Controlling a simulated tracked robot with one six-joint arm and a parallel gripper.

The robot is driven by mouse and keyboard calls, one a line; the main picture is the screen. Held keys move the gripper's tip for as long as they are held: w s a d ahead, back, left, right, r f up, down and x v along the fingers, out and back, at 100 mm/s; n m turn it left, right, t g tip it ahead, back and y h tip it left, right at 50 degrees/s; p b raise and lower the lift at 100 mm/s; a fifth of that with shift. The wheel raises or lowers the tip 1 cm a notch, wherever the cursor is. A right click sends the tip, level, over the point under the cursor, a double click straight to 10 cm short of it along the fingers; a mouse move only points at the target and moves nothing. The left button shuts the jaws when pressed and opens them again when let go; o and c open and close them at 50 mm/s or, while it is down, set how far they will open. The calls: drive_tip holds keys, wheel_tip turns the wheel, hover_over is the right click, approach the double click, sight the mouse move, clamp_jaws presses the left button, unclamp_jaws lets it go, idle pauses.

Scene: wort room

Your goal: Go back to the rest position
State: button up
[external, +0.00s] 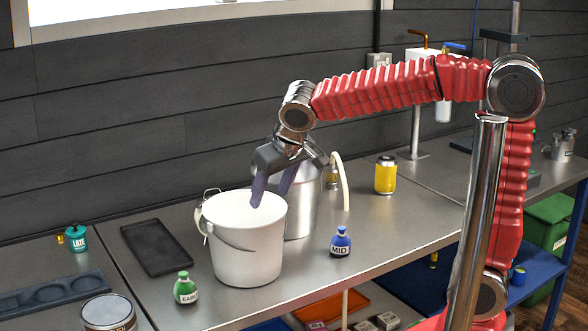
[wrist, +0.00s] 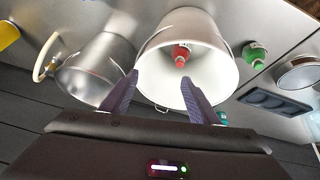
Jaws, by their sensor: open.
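My gripper (external: 269,197) is open and empty, with its two purple fingers apart and pointing down at the mouth of the white bucket (external: 247,252). In the wrist view the fingers of my gripper (wrist: 160,80) frame the near rim of the white bucket (wrist: 222,52). A small red bottle (wrist: 181,54) lies inside the bucket, clear of both fingers; the bucket's wall hides it in the external view. My arm reaches out from the right, over the bench.
A steel pot (external: 302,213) stands right behind the bucket. A blue MID bottle (external: 340,242), green bottle (external: 185,289), teal LATE bottle (external: 76,238) and yellow jar (external: 386,175) stand around. A black tray (external: 156,246) lies left. A faucet stand (external: 417,135) is at the back.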

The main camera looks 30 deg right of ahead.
drive_tip(key=s+d+f+m, duration=0.1)
drive_tip(key=s+d, duration=0.6)
drive_tip(key=d, duration=0.4)
drive_tip(key=s+d+f, duration=0.2)
drive_tip(key=s+d, duration=0.6)
drive_tip(key=d, duration=0.3)
drive_tip(key=shift+s+m, duration=0.2)
drive_tip(key=shift+m, duration=0.2)
